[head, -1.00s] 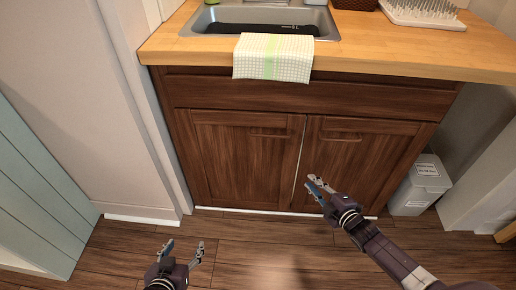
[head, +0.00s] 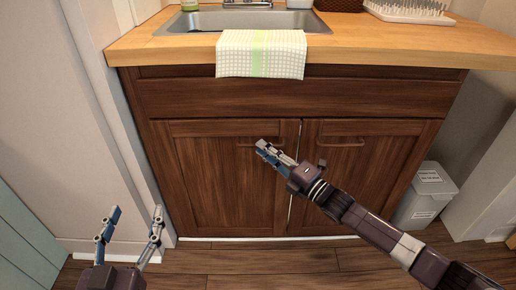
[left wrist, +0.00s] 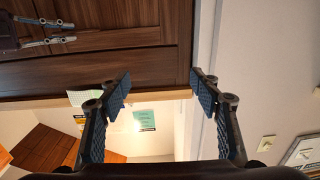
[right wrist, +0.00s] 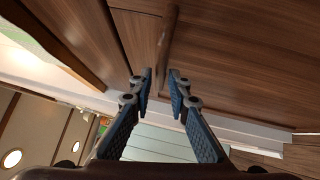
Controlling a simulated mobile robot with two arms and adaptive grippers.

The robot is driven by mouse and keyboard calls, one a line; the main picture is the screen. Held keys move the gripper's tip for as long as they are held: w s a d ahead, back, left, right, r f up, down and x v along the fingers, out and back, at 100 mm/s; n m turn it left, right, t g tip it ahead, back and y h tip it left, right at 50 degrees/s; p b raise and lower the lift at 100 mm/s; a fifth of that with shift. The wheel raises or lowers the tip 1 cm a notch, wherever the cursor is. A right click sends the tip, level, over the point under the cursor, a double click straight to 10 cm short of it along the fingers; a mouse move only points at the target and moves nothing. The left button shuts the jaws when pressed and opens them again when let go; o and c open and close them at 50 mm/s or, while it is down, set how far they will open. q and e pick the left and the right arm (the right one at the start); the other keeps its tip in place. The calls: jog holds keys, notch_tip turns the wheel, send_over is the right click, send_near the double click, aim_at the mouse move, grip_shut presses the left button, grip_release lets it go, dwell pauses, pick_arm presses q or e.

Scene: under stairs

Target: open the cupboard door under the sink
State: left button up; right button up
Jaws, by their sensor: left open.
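The cupboard under the sink has two brown wooden doors, a left door (head: 220,190) and a right door (head: 355,185). Both look shut. The left door's bar handle (head: 247,145) is partly hidden by my right gripper (head: 264,150). In the right wrist view the handle (right wrist: 167,35) runs in line with the gap between the fingers of my right gripper (right wrist: 160,75), which stand apart; contact cannot be told. The right door's handle (head: 341,144) is clear. My left gripper (head: 136,212) is open and empty, low in front of the wall left of the cupboard.
The counter (head: 400,47) with the sink (head: 290,20) overhangs the doors, and a checked towel (head: 260,55) hangs over its edge. A grey bin (head: 425,195) stands right of the cupboard. The floor (head: 270,260) in front is bare.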

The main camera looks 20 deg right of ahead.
pick_arm(q)
jog(key=shift+d+r+t+h, duration=0.15)
jog(key=shift+r+t, duration=0.3)
jog(key=shift+r, duration=0.5)
jog(key=shift+d+r+t+h, duration=0.1)
jog(key=shift+r+t+h, duration=0.25)
jog(key=shift+r, duration=0.6)
pick_arm(e)
jog(key=shift+x, duration=1.45)
grip_shut()
